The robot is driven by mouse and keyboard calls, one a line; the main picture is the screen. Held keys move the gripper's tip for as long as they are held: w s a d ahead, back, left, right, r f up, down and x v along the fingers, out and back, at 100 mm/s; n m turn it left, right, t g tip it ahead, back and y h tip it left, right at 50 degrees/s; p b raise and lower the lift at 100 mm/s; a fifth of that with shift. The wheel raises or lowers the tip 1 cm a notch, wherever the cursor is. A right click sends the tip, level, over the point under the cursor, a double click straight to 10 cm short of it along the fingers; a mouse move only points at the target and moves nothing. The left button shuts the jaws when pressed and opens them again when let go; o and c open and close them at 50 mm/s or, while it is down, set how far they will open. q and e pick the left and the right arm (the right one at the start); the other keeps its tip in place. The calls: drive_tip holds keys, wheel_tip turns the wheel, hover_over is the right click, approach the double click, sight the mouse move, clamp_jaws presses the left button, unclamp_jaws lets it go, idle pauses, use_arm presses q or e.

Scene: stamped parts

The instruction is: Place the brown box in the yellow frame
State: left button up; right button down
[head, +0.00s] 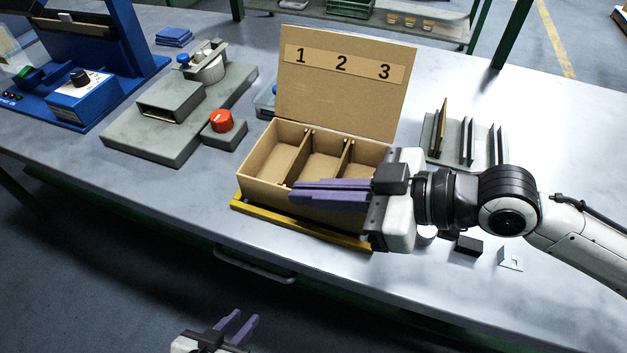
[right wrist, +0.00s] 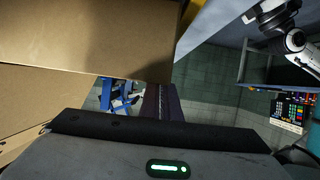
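The brown box (head: 262,194) stands on the table with its lid up, showing the numbers 1, 2 and 3, and three compartments inside. The yellow frame (head: 300,228) shows as a strip along the box's front lower edge; the rest is hidden, and I cannot tell whether the box sits fully inside it. My right gripper (head: 291,192) reaches across the box's front right part, its purple fingers close together and empty. In the right wrist view the box (right wrist: 90,35) fills the upper left beside a yellow strip (right wrist: 190,14). My left gripper (head: 240,319) is open and empty, low in front of the table.
A grey fixture (head: 150,140) with a red knob (head: 221,120) stands left of the box. A rack with upright plates (head: 466,142) is behind my right arm. A small black block (head: 468,245) and a white piece (head: 510,258) lie near the front edge. A blue machine (head: 80,95) is at far left.

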drive_tip(key=shift+f, duration=0.35)
drive_tip(key=shift+f+b, duration=0.45)
drive_tip(key=shift+f, duration=0.1)
drive_tip(key=c, duration=2.5)
unclamp_jaws()
drive_tip(key=o, duration=0.6)
